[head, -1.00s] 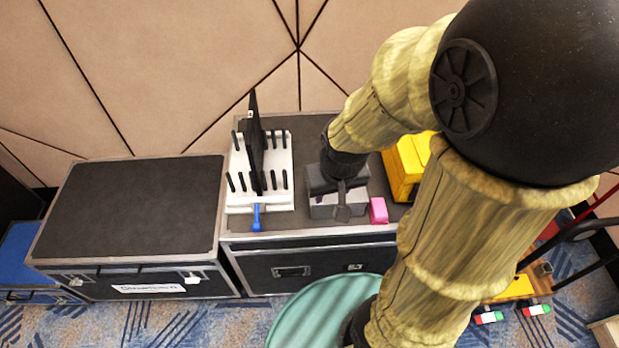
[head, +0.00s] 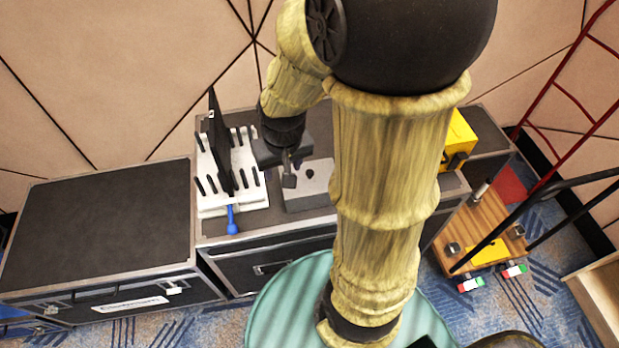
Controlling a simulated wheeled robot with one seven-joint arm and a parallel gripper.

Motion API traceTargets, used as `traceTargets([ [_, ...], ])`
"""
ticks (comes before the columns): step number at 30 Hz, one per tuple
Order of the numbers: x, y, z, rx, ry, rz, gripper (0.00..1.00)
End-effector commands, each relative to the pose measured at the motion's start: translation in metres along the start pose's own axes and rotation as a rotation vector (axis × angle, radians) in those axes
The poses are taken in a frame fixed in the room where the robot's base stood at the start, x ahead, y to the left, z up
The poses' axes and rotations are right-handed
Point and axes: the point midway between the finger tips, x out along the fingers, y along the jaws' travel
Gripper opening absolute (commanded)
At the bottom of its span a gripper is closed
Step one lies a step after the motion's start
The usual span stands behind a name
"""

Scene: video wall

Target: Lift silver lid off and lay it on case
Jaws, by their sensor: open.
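A grey, silvery box-like piece (head: 312,192) lies on the right-hand black case (head: 283,233); a small dark knob (head: 310,174) shows on its top. I take this piece to be the silver lid or to carry it; I cannot see a seam between lid and box. My gripper (head: 290,173) is open and empty, pointing down over the left end of the grey piece, left of the knob. I cannot tell whether its fingers touch it. My arm hides the area just right of the grey piece.
The left-hand black case (head: 100,220) has a bare top. A white pegged rack (head: 245,165) with an upright black panel (head: 220,145) and a blue-handled tool (head: 232,220) stand left of my gripper. A yellow box (head: 458,138) and wooden trolley (head: 480,232) are at right.

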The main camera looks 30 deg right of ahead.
Motion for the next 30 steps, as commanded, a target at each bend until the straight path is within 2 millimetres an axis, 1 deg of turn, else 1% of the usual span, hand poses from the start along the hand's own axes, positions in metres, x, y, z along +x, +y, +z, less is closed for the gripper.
traceTargets([
  [1, 0.009, 0.012, -0.013, 0.052, -0.014, 0.011, 0.48],
  [6, 0.034, 0.059, -0.055, 0.237, -0.057, 0.042, 0.48],
  [9, 0.047, 0.083, -0.072, 0.325, -0.075, 0.053, 0.48],
  [12, 0.053, 0.097, -0.080, 0.373, -0.083, 0.059, 0.48],
  [15, 0.054, 0.100, -0.082, 0.385, -0.086, 0.060, 0.48],
  [23, 0.054, 0.099, -0.082, 0.381, -0.086, 0.060, 0.48],
  [26, 0.061, 0.099, -0.081, 0.381, -0.088, 0.060, 0.48],
  [30, 0.082, 0.099, -0.078, 0.379, -0.090, 0.059, 0.48],
])
